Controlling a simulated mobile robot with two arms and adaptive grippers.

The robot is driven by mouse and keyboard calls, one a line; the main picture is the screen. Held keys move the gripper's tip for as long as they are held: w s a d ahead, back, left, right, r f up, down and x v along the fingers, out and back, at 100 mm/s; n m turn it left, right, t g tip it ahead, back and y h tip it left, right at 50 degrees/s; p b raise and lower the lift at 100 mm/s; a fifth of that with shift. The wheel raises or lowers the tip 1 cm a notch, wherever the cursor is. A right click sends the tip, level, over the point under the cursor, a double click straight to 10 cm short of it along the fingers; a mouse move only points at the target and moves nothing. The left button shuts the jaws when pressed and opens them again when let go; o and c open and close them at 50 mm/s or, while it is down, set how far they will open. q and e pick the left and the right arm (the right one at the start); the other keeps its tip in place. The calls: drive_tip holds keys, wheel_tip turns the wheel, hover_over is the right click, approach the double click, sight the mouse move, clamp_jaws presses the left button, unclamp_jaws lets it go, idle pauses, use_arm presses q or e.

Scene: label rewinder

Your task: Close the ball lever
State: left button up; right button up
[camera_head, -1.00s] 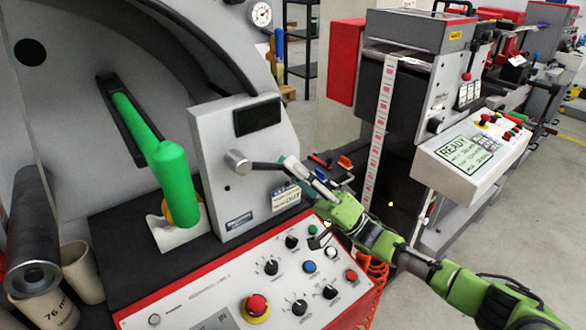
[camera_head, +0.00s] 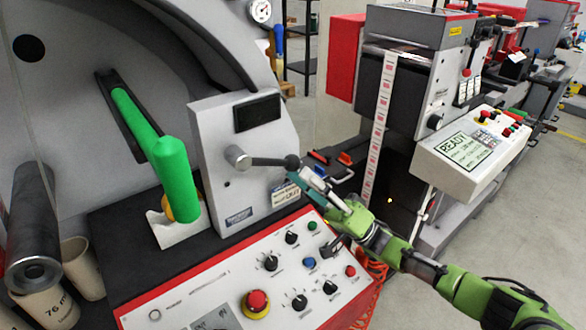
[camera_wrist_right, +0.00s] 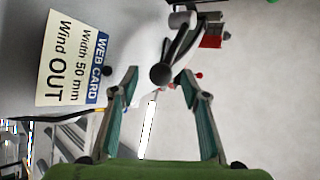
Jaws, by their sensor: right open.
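The ball lever has a dark ball (camera_head: 292,161) on a thin rod. The rod runs almost level to the right from a round metal hub (camera_head: 237,157) on the front of the grey box. My right gripper (camera_head: 312,183) is just below and right of the ball. In the right wrist view the gripper (camera_wrist_right: 158,85) is open, with teal-padded fingers spread to both sides. The ball (camera_wrist_right: 160,75) shows between the fingertips, apart from both, with the rod going up and right behind it. My left gripper is not in view.
A label card (camera_wrist_right: 72,60) is on the box face beside the lever. The control panel (camera_head: 210,270) with knobs and a red stop button (camera_head: 257,301) lies below. A printer unit (camera_head: 425,90) stands at right.

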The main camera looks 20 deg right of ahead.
drive_tip(key=shift+v, duration=1.75)
